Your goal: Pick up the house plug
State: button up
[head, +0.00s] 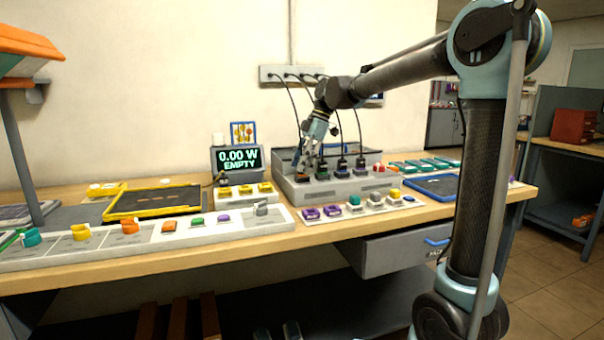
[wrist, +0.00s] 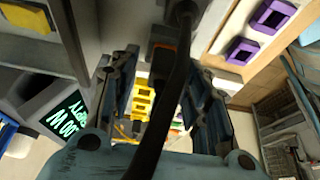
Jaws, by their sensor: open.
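Several dark plugs on black cables stand in a row in the grey socket box (head: 330,187) on the bench. No label shows which is the house plug. The leftmost plug (head: 302,177) has an orange part and sits under my gripper (head: 308,162). In the wrist view, a dark plug with an orange edge (wrist: 162,50) lies between the spread fingers of my gripper (wrist: 160,68). Its black cable crosses the view and hides part of it. My gripper is open, and I cannot tell whether either finger touches the plug.
A display (head: 238,160) reading "0.00 W EMPTY" stands left of the box. Cables hang from a wall strip (head: 270,74) around my gripper. Purple blocks (head: 312,213) lie in front. A yellow-rimmed tray (head: 120,214) is at left, a blue tray (head: 411,186) at right.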

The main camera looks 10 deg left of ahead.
jog(key=shift+a+f, duration=0.1)
jog(key=shift+f, duration=0.25)
jog(key=shift+c, duration=0.3)
grip_shut()
